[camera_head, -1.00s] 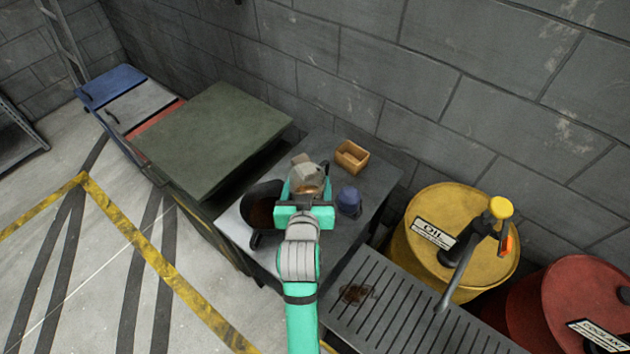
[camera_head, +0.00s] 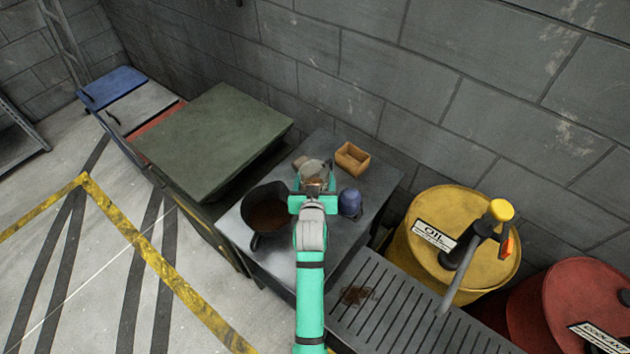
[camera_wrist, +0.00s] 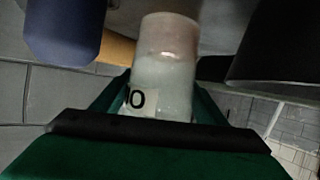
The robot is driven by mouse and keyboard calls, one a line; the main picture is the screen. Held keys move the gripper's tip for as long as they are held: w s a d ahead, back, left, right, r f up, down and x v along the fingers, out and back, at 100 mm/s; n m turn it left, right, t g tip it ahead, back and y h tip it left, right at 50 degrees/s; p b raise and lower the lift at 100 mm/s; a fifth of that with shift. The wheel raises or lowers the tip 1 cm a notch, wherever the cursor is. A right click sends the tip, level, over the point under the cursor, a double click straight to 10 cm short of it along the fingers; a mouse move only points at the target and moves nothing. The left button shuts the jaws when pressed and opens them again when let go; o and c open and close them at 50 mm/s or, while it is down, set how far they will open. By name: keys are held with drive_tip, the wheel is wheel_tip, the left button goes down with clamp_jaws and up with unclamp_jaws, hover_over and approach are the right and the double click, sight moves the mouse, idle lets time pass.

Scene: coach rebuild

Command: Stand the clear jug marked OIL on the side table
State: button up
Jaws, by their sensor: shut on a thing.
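The clear jug (camera_head: 316,173) shows just past my gripper (camera_head: 313,198) in the head view. In the wrist view the jug (camera_wrist: 165,75) is between the jaws, cloudy and translucent, with part of a white label showing upside down. My gripper is shut on it. The side table (camera_head: 374,192) is a dark grey metal table, and the jug is over its top in the head view. I cannot tell whether the jug's base touches the table. My gripper hides the jug's lower part in the head view.
A dark round pan (camera_head: 267,215) stands left of my gripper. A blue object (camera_head: 350,202) is close on the right, a small wooden box (camera_head: 352,158) behind. Yellow OIL drum (camera_head: 432,270) and slatted grate (camera_head: 385,308) lie to the right; a green-topped cabinet (camera_head: 210,140) is left.

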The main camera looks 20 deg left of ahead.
drive_tip(key=shift+f, duration=0.55)
drive_tip(key=o, duration=1.3)
drive_tip(key=shift+f, duration=0.15)
drive_tip(key=shift+o, duration=0.2)
